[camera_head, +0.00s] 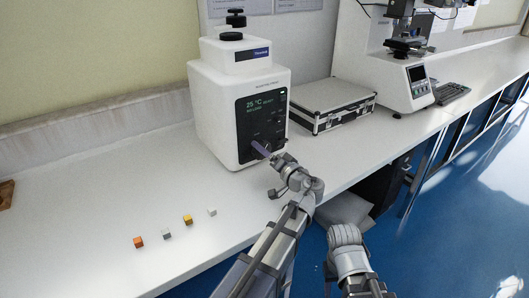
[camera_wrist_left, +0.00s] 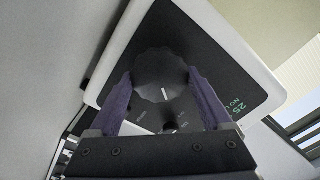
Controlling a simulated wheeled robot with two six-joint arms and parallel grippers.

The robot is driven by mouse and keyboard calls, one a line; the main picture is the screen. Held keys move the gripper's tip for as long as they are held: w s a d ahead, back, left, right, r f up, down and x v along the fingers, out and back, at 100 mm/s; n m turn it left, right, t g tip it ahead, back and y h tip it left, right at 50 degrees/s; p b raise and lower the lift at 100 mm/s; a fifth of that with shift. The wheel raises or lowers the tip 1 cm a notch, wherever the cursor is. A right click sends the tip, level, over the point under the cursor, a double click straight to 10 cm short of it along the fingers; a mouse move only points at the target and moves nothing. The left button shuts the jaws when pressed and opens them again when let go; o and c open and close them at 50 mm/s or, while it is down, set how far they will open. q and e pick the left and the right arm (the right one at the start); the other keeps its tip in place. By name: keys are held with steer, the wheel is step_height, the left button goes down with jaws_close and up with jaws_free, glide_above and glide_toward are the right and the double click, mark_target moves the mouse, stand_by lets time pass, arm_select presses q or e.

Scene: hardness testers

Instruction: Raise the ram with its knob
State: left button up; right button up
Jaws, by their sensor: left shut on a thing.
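The white tester (camera_head: 215,105) stands on the bench with a black front panel (camera_head: 248,104), whose screen reads 25 °C and a line like "NO LOAD". My left gripper (camera_head: 262,148) reaches the lower part of this panel with its purple fingers. In the left wrist view, the fingers of my left gripper (camera_wrist_left: 162,82) stand on both sides of a round black knob (camera_wrist_left: 158,68) with a white pointer line, and are shut on it. A smaller dial with marks is partly visible below it. The ram is not clearly visible. My right gripper is out of view; only its arm shows.
Black stacked discs (camera_head: 235,20) top the tester. A silver case (camera_head: 335,105) lies right of it, before another machine (camera_head: 385,70) with a keypad. Small cubes, one orange (camera_head: 139,242) and one yellow (camera_head: 187,219) among them, lie front left. The bench between is clear.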

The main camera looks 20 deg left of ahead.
arm_select(q)
steer(key=c, duration=0.6)
